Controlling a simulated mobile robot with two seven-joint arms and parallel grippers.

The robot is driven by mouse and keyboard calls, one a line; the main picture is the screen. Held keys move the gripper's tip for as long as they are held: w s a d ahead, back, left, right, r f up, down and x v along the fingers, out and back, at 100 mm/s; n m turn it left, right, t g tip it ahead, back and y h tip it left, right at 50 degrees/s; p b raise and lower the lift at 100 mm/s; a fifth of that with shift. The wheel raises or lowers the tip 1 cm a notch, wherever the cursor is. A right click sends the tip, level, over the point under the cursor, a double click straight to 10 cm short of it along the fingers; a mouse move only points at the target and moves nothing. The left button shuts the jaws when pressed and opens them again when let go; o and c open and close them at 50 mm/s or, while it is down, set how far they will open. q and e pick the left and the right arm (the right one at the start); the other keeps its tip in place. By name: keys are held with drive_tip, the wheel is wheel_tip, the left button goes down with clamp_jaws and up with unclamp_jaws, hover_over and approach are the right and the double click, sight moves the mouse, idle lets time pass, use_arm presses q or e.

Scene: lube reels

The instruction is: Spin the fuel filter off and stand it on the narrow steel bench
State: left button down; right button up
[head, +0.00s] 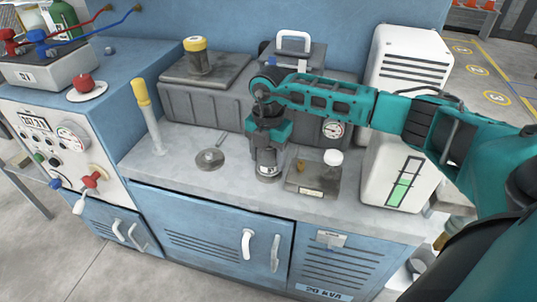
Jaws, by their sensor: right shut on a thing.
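My right gripper (268,138) reaches in from the right, points down and is shut on the top of a grey cylinder with a pale band, which looks like the fuel filter (267,162). The filter is upright, its upper part hidden by the gripper. Its lower end is at the narrow grey steel ledge (222,182), which I take for the bench. I cannot tell whether it touches the surface or hangs just above it. My left gripper is not in view.
A yellow-handled upright tool (148,115) and a round metal disc (210,159) stand left of the filter. A shallow tray (312,184) with a white-capped jar (332,166) is close on its right. A white louvred unit (392,180) stands further right. A grey block (208,108) lies behind.

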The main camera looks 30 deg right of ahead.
drive_tip(key=n, duration=0.5)
drive_tip(key=shift+s+f, duration=0.15)
drive_tip(key=shift+n+b, duration=0.3)
drive_tip(key=shift+n, duration=0.1)
drive_tip(key=n, duration=0.4)
drive_tip(key=shift+f, duration=0.1)
drive_tip(key=n+b, duration=0.1)
drive_tip(key=n, duration=0.2)
drive_tip(key=shift+c, duration=0.5)
drive_tip(key=shift+r+p, duration=0.45)
drive_tip(key=shift+r, duration=0.05)
drive_tip(key=shift+r+p, duration=2.6)
drive_tip(key=shift+r, duration=0.85)
